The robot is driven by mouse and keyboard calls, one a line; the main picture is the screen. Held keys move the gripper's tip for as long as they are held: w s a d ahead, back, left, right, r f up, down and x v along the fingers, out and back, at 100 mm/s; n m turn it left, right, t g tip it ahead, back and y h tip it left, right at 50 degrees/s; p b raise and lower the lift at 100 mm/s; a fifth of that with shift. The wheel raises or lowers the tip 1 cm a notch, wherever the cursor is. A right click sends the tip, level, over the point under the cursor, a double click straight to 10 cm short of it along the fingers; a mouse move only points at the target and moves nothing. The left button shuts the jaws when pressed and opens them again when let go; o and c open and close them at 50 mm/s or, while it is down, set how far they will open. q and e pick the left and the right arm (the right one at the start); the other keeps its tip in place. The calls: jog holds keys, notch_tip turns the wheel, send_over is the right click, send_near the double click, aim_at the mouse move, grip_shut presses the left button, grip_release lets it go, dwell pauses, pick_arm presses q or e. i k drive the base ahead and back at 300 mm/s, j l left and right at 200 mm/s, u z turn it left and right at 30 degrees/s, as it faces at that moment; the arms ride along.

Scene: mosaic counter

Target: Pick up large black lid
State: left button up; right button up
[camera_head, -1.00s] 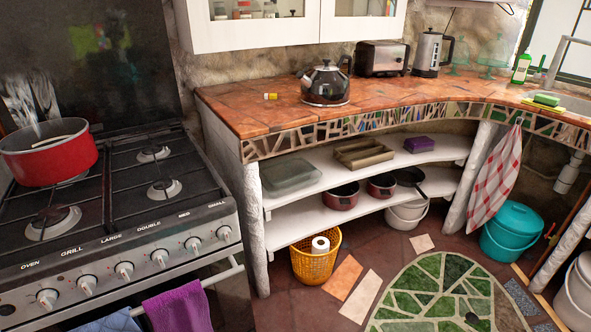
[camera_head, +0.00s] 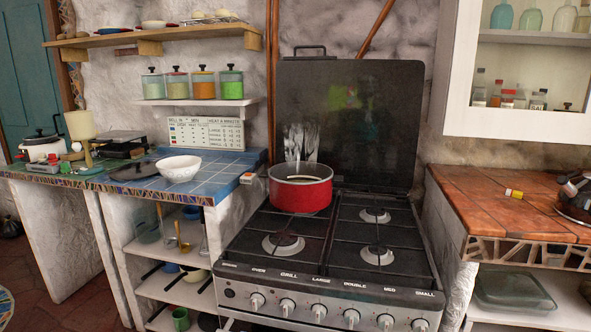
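A dark, round, flat thing that looks like the black lid (camera_head: 133,172) lies on the blue-tiled counter (camera_head: 222,174), left of a white bowl (camera_head: 180,168). It has a small knob-like bump on top. A white pot (camera_head: 42,150) further left also bears a dark lid (camera_head: 40,137). Neither of my grippers is in view.
A stove (camera_head: 330,262) with a red pot (camera_head: 300,192) stands right of the blue counter. A lamp (camera_head: 81,130) and a dark appliance (camera_head: 122,143) are near the lid. Shelves with canisters (camera_head: 203,86) hang above. Floor shows at lower left.

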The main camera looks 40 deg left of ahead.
aim_at(137, 171)
jog(key=u, duration=2.45)
